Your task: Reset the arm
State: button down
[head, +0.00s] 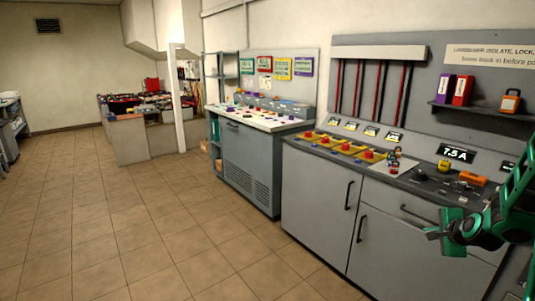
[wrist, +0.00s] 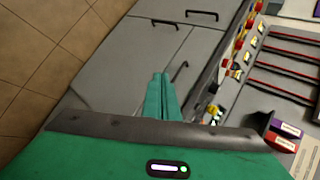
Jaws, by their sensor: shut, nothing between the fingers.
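My gripper (head: 437,233) is at the right of the head view, green with black joints, in front of the grey cabinet (head: 384,240). In the wrist view my gripper's two green fingers (wrist: 159,78) lie side by side, shut, with nothing held. They point toward the cabinet doors (wrist: 120,65) and touch nothing that I can see. My arm comes in from the right edge of the head view and hides part of the cabinet's right end.
The cabinet top bears red knobs on yellow plates (head: 345,146), a 7.5 A display (head: 455,154) and an orange tool (head: 473,179). A shelf (head: 480,112) above holds a purple and a red box. A second bench (head: 262,122) stands farther back. The tiled floor (head: 120,220) at left is clear.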

jog(key=s+a+r+n+g, duration=0.3)
jog(key=s+a+n, duration=0.1)
jog(key=s, duration=0.8)
jog(key=s+a+r+n+g+y, duration=0.1)
jog(key=s+a+r+n+g, duration=0.2)
jog(key=s, duration=1)
jog(key=s+a+r+n+g+y, duration=0.1)
jog(key=s+a+r+n+g, duration=0.2)
jog(key=s, duration=0.9)
jog(key=a+n+g, duration=0.1)
jog(key=a+n, duration=0.1)
jog(key=n, duration=0.1)
jog(key=shift+s+a+r+n, duration=0.15)
jog(key=shift+s+a+n, duration=0.15)
jog(key=shift+a, duration=0.1)
jog(key=shift+d, duration=0.15)
